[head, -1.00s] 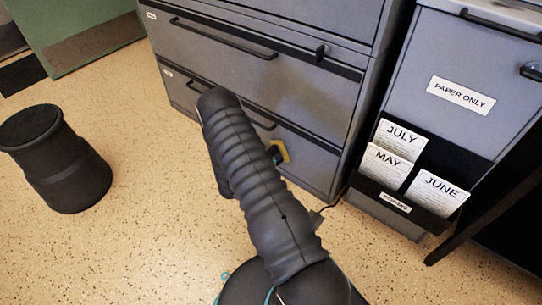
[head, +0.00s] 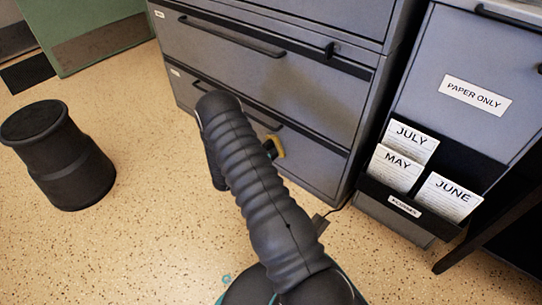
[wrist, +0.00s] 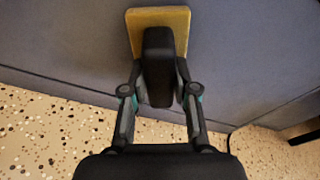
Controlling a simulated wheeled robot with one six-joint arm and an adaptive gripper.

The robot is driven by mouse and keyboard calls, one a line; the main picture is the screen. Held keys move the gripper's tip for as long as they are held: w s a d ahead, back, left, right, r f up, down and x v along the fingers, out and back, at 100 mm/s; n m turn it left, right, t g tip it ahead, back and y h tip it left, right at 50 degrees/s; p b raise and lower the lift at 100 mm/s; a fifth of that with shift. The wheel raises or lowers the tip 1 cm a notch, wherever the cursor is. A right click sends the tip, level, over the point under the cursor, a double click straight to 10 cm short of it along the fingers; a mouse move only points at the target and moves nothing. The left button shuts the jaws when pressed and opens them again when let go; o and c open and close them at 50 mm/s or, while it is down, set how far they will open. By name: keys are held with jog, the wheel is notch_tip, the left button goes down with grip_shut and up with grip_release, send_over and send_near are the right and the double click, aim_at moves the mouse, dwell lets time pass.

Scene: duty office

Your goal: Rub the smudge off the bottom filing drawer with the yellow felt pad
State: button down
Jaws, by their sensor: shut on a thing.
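The yellow felt pad (wrist: 160,20) is in the wrist view, with a dark block-shaped grip on its back. My gripper (wrist: 160,92) is shut on this grip, one finger on each side. The pad is up against or very close to the grey face of the bottom filing drawer (wrist: 70,50); contact cannot be told. In the head view the pad (head: 278,147) shows only as a small yellow edge beside my arm, at the bottom drawer (head: 318,160). My arm covers part of that drawer. No smudge can be made out on the visible part of it.
A black stool-like drum (head: 62,155) stands on the speckled floor at left. At right a paper bin (head: 460,60) carries a rack with JULY, MAY and JUNE cards (head: 397,168). A dark slanted leg (head: 480,230) is at far right.

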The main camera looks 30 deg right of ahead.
jog(key=shift+w+a+r, duration=0.1)
jog(key=shift+w+a, duration=0.15)
jog(key=shift+w, duration=0.65)
jog(key=shift+w+a+r, duration=0.1)
jog(key=shift+w+a, duration=0.15)
jog(key=shift+w, duration=0.65)
jog(key=shift+w+a, duration=0.25)
jog(key=shift+w, duration=0.65)
jog(key=v, duration=0.6)
jog(key=shift+s+f, duration=0.3)
jog(key=shift+f, duration=0.25)
jog(key=shift+a, duration=0.25)
jog(key=shift+v, duration=1.35)
jog(key=shift+s+f, duration=0.2)
